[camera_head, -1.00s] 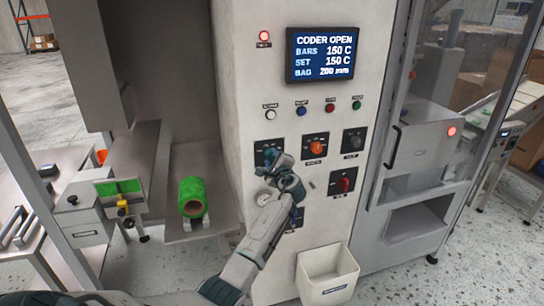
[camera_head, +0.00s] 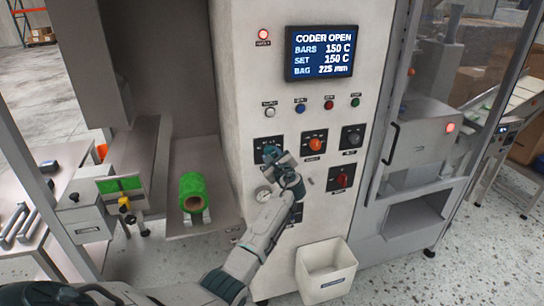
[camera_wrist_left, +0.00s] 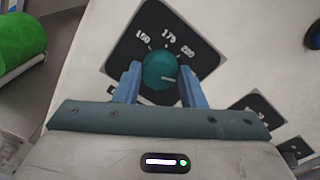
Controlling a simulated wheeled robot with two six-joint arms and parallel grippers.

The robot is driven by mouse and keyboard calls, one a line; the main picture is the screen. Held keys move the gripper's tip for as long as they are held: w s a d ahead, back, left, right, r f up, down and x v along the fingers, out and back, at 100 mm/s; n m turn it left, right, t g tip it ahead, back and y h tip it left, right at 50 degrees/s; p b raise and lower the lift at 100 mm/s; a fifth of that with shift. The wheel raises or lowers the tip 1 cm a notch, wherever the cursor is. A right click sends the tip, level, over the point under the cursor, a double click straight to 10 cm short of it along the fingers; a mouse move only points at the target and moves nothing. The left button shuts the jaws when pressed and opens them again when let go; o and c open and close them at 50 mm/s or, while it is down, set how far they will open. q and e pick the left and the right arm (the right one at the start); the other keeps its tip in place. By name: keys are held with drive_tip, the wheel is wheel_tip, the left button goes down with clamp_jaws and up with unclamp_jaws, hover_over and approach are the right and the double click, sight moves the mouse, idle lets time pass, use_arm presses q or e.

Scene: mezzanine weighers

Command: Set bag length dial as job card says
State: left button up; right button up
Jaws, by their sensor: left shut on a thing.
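The bag length dial is a round teal knob (camera_wrist_left: 158,70) on a black plate with printed numbers, seen in the left wrist view. The legible numbers look like 150, 175 and 200. My left gripper (camera_head: 274,156) is shut on the knob, one blue finger on each side in the wrist view (camera_wrist_left: 160,82). In the head view the gripper hides most of the knob. The screen (camera_head: 320,52) reads CODER OPEN, BARS 150 C, SET 150 C, BAG 225 mm. I see no readable job card. My right gripper is out of view.
An orange knob (camera_head: 314,144), a grey knob (camera_head: 352,138) and a red switch (camera_head: 341,178) sit close by on the panel. A row of small buttons runs above. A white bin (camera_head: 326,275) stands below. A green roll (camera_head: 192,192) lies to the left.

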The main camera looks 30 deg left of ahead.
use_arm(q)
drive_tip(key=shift+f, duration=0.15)
drive_tip(key=o, duration=0.9)
drive_tip(key=shift+c, duration=0.2)
drive_tip(key=shift+o, duration=0.7)
drive_tip(key=b+v, duration=0.4)
drive_tip(key=v, duration=0.7)
drive_tip(key=shift+w, duration=0.1)
